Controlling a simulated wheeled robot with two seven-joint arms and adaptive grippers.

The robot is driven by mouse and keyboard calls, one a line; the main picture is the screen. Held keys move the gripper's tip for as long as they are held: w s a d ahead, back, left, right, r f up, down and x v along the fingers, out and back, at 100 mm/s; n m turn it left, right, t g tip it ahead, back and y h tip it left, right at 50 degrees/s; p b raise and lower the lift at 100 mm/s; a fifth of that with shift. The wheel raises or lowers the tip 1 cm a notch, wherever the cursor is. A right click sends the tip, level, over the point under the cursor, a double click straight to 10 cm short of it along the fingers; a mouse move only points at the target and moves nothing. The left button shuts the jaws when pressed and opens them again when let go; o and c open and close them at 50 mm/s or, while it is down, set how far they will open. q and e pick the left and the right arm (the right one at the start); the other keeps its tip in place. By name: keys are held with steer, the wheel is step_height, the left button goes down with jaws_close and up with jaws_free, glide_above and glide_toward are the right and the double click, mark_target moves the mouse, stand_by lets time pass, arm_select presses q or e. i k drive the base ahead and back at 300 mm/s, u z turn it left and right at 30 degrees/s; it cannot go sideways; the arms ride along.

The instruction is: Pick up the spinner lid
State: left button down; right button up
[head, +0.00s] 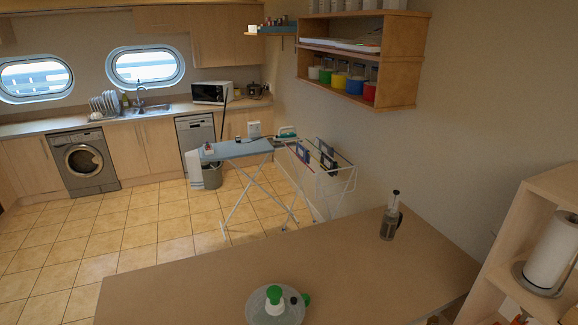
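The spinner lid (258,304) is a pale, see-through round lid with a green knob in the middle and a green piece at its right edge. It is at the front of the brown counter (190,285), near the bottom of the head view. I cannot tell whether it lies on the counter or sits on a bowl. Neither of my grippers shows in this view.
A French press (389,224) stands on the counter to the right. A wooden shelf unit (525,225) with a paper towel roll (552,250) borders the right side. An ironing board (236,149) and drying rack stand beyond. The counter left of the lid is clear.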

mark_target(259, 311)
steer(key=u, duration=0.45)
steer(key=k, duration=1.1)
steer(key=u, duration=1.25)
steer(key=i, duration=0.7)
steer(key=z, duration=0.7)
steer(key=i, duration=0.5)
steer(key=z, duration=0.55)
